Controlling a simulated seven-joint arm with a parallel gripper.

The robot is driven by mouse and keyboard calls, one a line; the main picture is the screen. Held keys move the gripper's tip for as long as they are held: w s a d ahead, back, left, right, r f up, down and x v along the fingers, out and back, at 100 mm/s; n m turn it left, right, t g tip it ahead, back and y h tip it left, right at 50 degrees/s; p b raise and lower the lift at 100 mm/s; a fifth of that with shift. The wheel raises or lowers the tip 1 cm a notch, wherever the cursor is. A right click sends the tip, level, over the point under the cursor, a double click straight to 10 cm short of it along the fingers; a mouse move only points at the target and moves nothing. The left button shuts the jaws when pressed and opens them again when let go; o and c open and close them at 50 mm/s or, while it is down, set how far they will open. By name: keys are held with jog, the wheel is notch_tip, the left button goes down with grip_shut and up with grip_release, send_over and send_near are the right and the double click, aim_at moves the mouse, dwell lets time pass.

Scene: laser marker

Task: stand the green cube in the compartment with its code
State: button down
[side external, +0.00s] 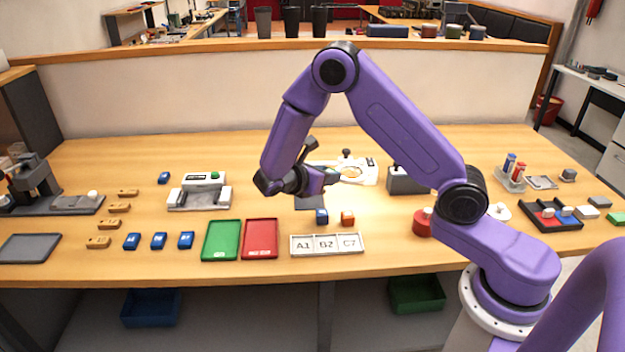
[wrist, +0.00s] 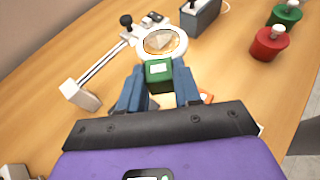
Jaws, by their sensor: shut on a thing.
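The green cube (wrist: 158,76) shows in the wrist view between the two fingers of my gripper (wrist: 159,84), with a white label whose code is too small to read. In the side view my gripper (side external: 318,181) is above the middle of the table, and the green cube (side external: 331,177) shows partly at its tip. The compartment tray (side external: 327,254) stands near the table's front edge, with compartments marked A1, B2 and C7 from left to right. My gripper is behind and above this tray, apart from it.
A blue cube (side external: 321,216) and an orange cube (side external: 347,218) stand just behind the tray. A green tray (side external: 221,240) and a red tray (side external: 260,239) lie to its left. A red knobbed weight (side external: 422,222) stands to its right. A white fixture (side external: 350,171) lies behind.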

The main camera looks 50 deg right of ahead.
jog(key=s+d+m+g+y, duration=0.1)
jog(key=s+m+g, duration=0.45)
jog(key=s, duration=0.75)
jog(key=s+a+f+m+g+y, duration=0.1)
jog(key=s+a+m+g+y, duration=0.65)
jog(key=s+m+y, duration=0.4)
jog(key=w+a+m+t+y, duration=0.4)
jog(key=a+m+y, duration=0.3)
jog(key=m+y, duration=0.45)
jog(key=m+t, duration=1.6)
jog(key=t, duration=0.2)
send_over(335, 244)
jog(key=f, duration=0.3)
jog(key=shift+a, duration=0.4)
jog(key=shift+w+d+f+m+h, duration=0.1)
jog(key=shift+d+f+m+h, duration=0.2)
jog(key=shift+h, duration=0.2)
jog(key=shift+t, duration=0.3)
jog(key=shift+f, duration=2.35)
jog(key=shift+d+f, duration=0.1)
jog(key=shift+f, duration=0.3)
